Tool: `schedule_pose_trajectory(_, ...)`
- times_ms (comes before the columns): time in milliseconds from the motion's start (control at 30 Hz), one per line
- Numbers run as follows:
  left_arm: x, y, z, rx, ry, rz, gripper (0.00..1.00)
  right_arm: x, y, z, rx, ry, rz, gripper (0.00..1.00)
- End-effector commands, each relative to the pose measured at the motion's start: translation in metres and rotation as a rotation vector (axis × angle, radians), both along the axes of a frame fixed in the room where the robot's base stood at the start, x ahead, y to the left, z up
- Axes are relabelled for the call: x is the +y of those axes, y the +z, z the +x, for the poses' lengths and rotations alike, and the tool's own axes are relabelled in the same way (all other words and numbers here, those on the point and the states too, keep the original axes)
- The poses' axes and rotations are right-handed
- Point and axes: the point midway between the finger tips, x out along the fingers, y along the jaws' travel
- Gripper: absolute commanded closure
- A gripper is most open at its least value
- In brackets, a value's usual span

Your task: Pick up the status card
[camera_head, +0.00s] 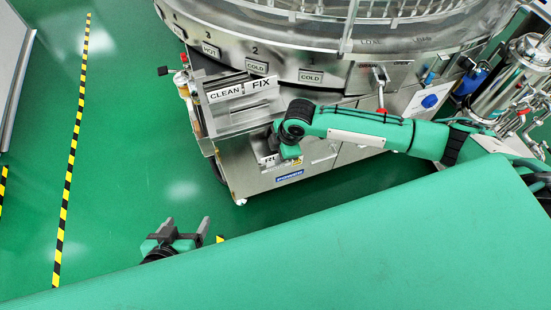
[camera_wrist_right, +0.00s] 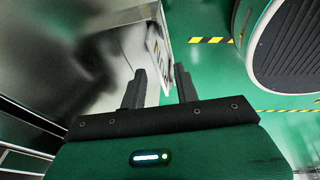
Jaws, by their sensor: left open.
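Three sign cards show on the metal washer in the head view. CLEAN (camera_head: 226,92) and FIX (camera_head: 263,83) sit side by side in the slotted rack. A partly hidden card reading "RU" (camera_head: 269,160) is lower on the front, beside my right gripper. I cannot tell which one is the status card. In the right wrist view my right gripper (camera_wrist_right: 160,82) has its fingers apart at a metal panel edge. A pale card with dark lettering (camera_wrist_right: 156,46) is on that panel, beyond the fingertips. My left gripper (camera_head: 186,230) is open and empty over the floor, away from the washer.
The round washer drum (camera_head: 300,50) rises behind the rack. A red-handled valve (camera_head: 381,90) and steel vessels (camera_head: 500,75) stand to the right. Green floor (camera_head: 130,130) is clear at the left, with a yellow-black stripe (camera_head: 70,160).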

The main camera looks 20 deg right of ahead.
Motion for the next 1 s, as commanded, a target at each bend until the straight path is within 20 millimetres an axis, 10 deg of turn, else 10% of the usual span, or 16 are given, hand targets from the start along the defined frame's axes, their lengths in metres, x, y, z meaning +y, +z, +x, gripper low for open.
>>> schedule_pose_trajectory(767,0.0,0.0077,0.0,0.0,0.0,0.0,0.26,-0.0001,-0.0048,-0.0001,0.0,0.0,0.0,0.69)
schedule_pose_trajectory(1000,0.0,0.0077,0.0,0.0,0.0,0.0,0.26,0.0001,-0.0048,-0.0001,0.0,0.0,0.0,1.0)
